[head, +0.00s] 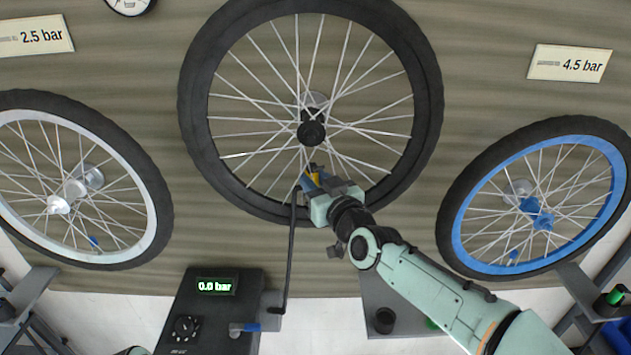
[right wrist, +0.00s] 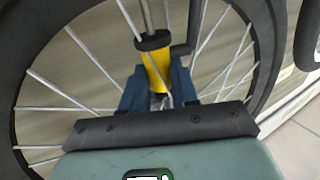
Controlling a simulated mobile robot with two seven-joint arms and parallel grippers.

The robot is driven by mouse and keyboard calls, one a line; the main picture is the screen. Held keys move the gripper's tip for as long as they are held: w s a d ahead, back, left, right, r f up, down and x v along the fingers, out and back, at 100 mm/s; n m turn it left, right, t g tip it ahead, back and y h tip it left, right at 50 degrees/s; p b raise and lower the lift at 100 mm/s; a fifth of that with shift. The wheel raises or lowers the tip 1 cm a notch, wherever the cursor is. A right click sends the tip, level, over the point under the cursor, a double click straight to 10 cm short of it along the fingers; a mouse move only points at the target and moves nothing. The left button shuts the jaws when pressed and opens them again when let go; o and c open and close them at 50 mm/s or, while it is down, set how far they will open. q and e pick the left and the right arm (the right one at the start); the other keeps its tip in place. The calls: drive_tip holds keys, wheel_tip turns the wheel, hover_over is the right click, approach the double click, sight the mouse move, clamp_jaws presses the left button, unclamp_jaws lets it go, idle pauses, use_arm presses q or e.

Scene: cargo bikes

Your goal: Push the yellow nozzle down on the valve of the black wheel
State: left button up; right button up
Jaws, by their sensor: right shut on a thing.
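The black wheel (head: 190,110) hangs in the middle of the head view, with a black rim, silver spokes and a black hub. My right gripper (head: 313,180) is at the lower inner edge of its rim, among the spokes. Its blue fingers are shut on the yellow nozzle (head: 315,173). In the right wrist view the yellow nozzle (right wrist: 156,70) has a black collar at its top and sits between the fingers (right wrist: 160,85). The valve cannot be made out clearly, so I cannot tell whether the nozzle touches it.
A black hose (head: 291,250) runs from the nozzle area down beside the pump box (head: 215,320), whose display reads 0.0 bar. A white-rimmed wheel (head: 150,235) stands left, a blue-rimmed wheel (head: 458,235) right. Signs read 2.5 bar (head: 35,37) and 4.5 bar (head: 570,63).

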drive_tip(key=o, duration=1.2)
drive_tip(key=shift+c, duration=0.2)
drive_tip(key=shift+b+v, duration=0.75)
drive_tip(key=shift+v, duration=1.8)
use_arm(q)
drive_tip(key=shift+s+f, duration=0.35)
drive_tip(key=shift+f, duration=0.25)
drive_tip(key=shift+s+f, duration=0.3)
drive_tip(key=shift+f, duration=0.25)
use_arm(e)
drive_tip(key=shift+v, duration=2.5)
drive_tip(key=shift+w, duration=0.1)
